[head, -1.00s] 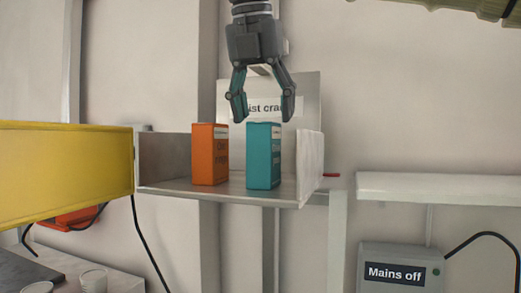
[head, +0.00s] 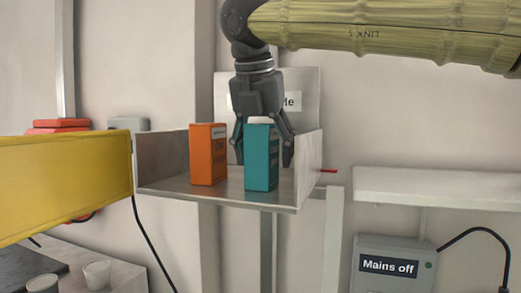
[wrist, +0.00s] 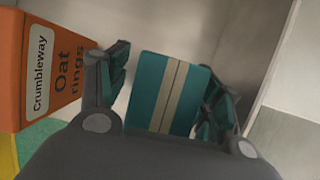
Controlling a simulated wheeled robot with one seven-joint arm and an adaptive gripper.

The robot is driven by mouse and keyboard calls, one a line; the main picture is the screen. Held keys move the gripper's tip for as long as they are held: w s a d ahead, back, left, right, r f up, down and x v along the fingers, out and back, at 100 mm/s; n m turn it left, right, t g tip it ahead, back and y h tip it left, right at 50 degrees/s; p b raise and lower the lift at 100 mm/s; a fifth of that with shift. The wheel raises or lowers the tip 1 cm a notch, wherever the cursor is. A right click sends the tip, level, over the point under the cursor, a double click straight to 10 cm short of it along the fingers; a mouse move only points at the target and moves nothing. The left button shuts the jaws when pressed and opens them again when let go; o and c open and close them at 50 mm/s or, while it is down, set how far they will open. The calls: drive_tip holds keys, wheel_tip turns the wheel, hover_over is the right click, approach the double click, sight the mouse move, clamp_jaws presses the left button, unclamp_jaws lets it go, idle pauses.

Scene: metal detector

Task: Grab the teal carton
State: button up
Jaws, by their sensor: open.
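The teal carton (head: 261,158) stands upright on the open grey shelf tray, right of the orange carton. In the wrist view its top (wrist: 165,92), teal with a pale stripe, shows between my fingers. My gripper (head: 264,156) points down over it, open, with one finger on each side of the carton. The left finger lies between the two cartons, and the right finger is on the carton's right side with a visible gap. In the wrist view the right finger is close to the carton, and I cannot tell whether it touches.
The orange Oat rings carton (head: 208,155) stands close on the left; the wrist view shows its label (wrist: 52,70). The tray (head: 215,196) has a side wall at each end. A yellow panel (head: 65,185) is at left. A white ledge (head: 440,187) and a "Mains off" box (head: 395,265) are at right.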

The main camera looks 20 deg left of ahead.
drive_tip(key=shift+c, duration=0.2)
drive_tip(key=c, duration=1.2)
drive_tip(key=shift+o, duration=0.2)
drive_tip(key=shift+r, duration=0.1)
